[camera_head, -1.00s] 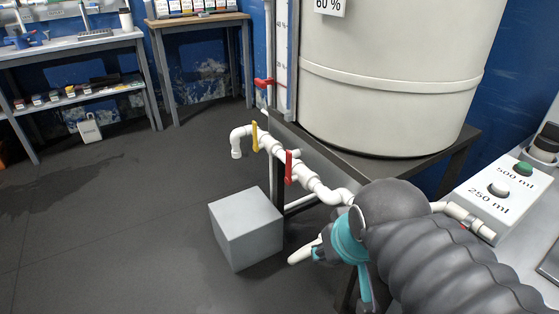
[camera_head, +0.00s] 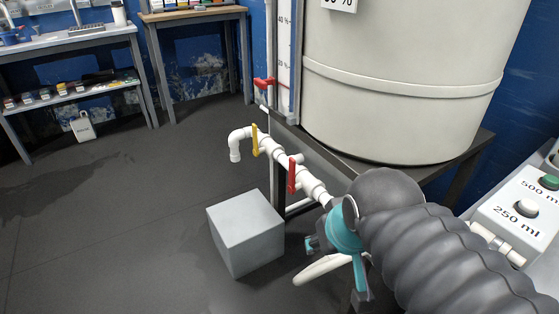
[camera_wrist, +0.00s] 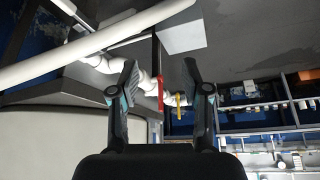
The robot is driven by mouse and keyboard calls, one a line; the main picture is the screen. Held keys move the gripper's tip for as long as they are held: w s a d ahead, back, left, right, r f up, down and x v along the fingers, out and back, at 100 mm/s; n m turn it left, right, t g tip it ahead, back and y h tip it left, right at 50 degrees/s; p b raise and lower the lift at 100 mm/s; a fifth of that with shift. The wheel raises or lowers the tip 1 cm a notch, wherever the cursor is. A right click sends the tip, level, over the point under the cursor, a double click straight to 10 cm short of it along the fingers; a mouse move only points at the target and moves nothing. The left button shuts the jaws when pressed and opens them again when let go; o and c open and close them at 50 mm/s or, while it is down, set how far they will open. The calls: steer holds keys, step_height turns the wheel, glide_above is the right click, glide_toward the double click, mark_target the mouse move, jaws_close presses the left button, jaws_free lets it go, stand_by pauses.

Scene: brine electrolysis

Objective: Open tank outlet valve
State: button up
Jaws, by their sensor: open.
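The large white tank (camera_head: 400,90) stands on a dark stand at the right. A white outlet pipe (camera_head: 312,188) runs from under it to a downturned spout at the left. The pipe carries a red valve handle (camera_head: 292,175) and a yellow valve handle (camera_head: 255,140), both pointing up. My gripper (camera_head: 335,270) is open and empty, near the pipe and apart from the handles. In the wrist view, the red handle (camera_wrist: 161,93) and yellow handle (camera_wrist: 179,101) show beyond the gap between the fingers of my gripper (camera_wrist: 160,76).
Another red handle (camera_head: 264,83) sits on the vertical level pipe. A grey box (camera_head: 246,230) stands on the floor below the outlet pipe. A white tube (camera_wrist: 85,47) crosses close in the wrist view. A button panel (camera_head: 520,215) is at the right.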

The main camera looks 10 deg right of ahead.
steer(key=shift+w+r, duration=0.1)
steer(key=shift+r, duration=0.05)
steer(key=c, duration=0.4)
steer(key=shift+n+g, duration=0.5)
steer(key=shift+g, duration=0.4)
steer(key=w+r, duration=0.3)
steer(key=w, duration=0.1)
steer(key=w+r, duration=0.4)
steer(key=shift+w+a, duration=0.1)
jaws_close()
step_height(320, 180, up, 4)
steer(key=n+g, duration=0.2)
steer(key=g, duration=0.2)
glide_above(292, 177)
steer(key=w+a, duration=0.1)
steer(key=a, duration=0.1)
steer(key=w+a+f+n+g+h, duration=0.1)
steer(key=w+f+g, duration=0.1)
steer(key=w+f, duration=0.5)
steer(key=s+d+f+b, duration=0.2)
steer(key=s+f, duration=0.2)
steer(key=f, duration=0.4)
